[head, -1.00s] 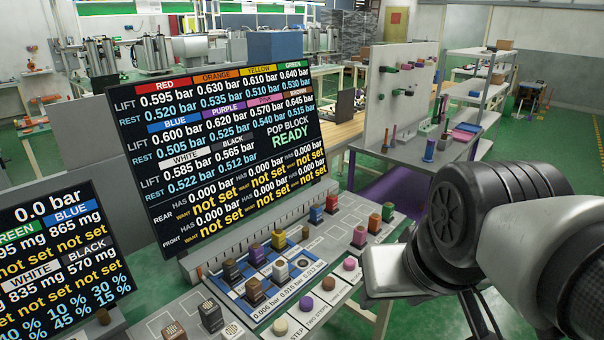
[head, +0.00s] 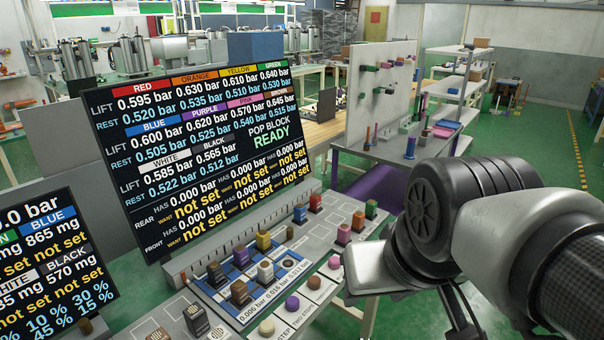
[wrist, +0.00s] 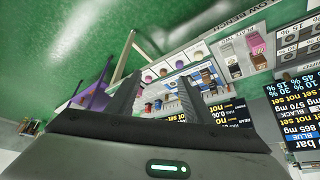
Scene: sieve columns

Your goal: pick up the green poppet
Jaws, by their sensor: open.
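The green poppet (head: 371,207) stands upright at the far right end of the row of coloured poppets on the grey block panel, in the head view. A brown-orange poppet (head: 358,220) stands just in front of it, to its left. In the wrist view I cannot make out the green poppet; the fingers cover part of the panel. My gripper (wrist: 157,100) is open and empty in the wrist view, with small coloured poppets visible beyond and between its fingers. In the head view my arm fills the right side and the fingers do not show clearly.
A large display (head: 200,160) stands behind the panel, with a second display (head: 50,255) at the left. Several other poppets stand close together on the panel. A pegboard (head: 380,95) on a table and a shelf (head: 455,90) are further back. Green floor is open at right.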

